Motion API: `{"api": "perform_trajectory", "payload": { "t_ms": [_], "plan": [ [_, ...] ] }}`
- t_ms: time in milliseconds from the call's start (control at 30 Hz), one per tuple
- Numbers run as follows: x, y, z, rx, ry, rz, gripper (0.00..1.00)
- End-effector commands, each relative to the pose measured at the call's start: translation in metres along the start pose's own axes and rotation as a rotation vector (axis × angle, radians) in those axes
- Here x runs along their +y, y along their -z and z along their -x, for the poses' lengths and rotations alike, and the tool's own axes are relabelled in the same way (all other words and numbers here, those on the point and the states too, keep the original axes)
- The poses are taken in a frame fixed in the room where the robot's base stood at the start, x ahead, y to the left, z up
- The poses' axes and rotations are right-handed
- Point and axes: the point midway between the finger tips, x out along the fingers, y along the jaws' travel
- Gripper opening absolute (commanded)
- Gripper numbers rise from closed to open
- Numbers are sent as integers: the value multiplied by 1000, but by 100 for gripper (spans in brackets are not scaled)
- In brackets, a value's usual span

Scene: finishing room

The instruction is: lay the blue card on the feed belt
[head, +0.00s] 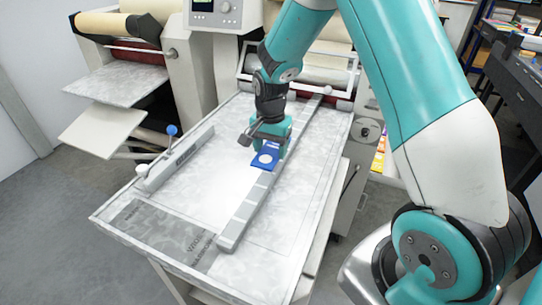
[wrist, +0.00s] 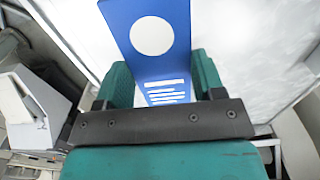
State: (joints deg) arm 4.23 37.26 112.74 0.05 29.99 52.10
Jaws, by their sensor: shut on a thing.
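The blue card (head: 264,159) has a white disc, and in the wrist view the blue card (wrist: 150,22) also shows white lines of print. My gripper (head: 276,143) is shut on its near end; in the wrist view the teal fingers (wrist: 163,88) stand on either side of it. The card sticks out past the fingers, over or beside the long grey guide bar (head: 241,215). I cannot tell whether it touches anything below. The pale, marbled feed bed (head: 205,180), which I take for the feed belt, lies under my gripper, in front of the rollers.
A shorter grey guide (head: 180,158) with a blue-topped knob (head: 172,130) stands on the bed's left. A dark printed patch (head: 165,233) lies at the near left corner. The bed between the guides is clear. Another roller machine (head: 120,50) stands at the back left.

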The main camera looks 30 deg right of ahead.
Motion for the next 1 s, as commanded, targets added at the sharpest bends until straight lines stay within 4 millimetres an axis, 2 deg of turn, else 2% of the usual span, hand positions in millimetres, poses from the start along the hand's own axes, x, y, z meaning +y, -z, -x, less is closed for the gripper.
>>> {"api": "perform_trajectory", "payload": {
  "t_ms": [400,967,1000],
  "plan": [
    [1,1,-45,0,0,-2,37],
    [1,1,-57,1,1,-2,37],
    [0,1,-56,1,1,-2,69]
  ]
}}
